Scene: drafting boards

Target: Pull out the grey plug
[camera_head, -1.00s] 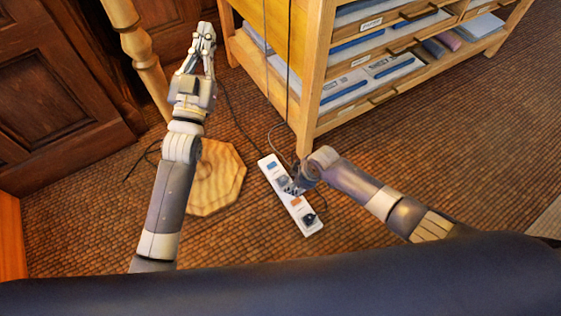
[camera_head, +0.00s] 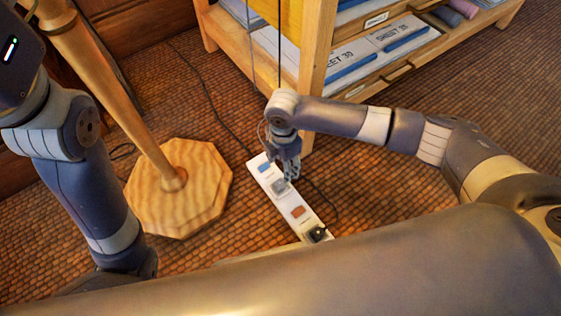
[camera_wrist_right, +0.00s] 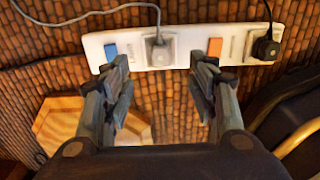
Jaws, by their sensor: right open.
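A white power strip (camera_head: 262,174) lies on the floor and also shows in the right wrist view (camera_wrist_right: 94,52). The grey plug (camera_head: 280,187) sits in it, between a blue part and an orange part, with a grey cord leaving it in the right wrist view (camera_wrist_right: 158,50). My right gripper (camera_head: 288,174) points down just over the plug, open and empty. In the right wrist view my right gripper (camera_wrist_right: 163,75) has its fingers spread, with the plug ahead between them; I see no contact. My left arm is at the left edge; its fingers are out of frame.
A black plug (camera_head: 318,234) sits at the near end of the strip, its dark cord curving beside it. A wooden octagonal stand base (camera_head: 190,205) with a post is left of the strip. A wooden drawer cabinet (camera_head: 313,60) stands behind. Open floor lies to the right.

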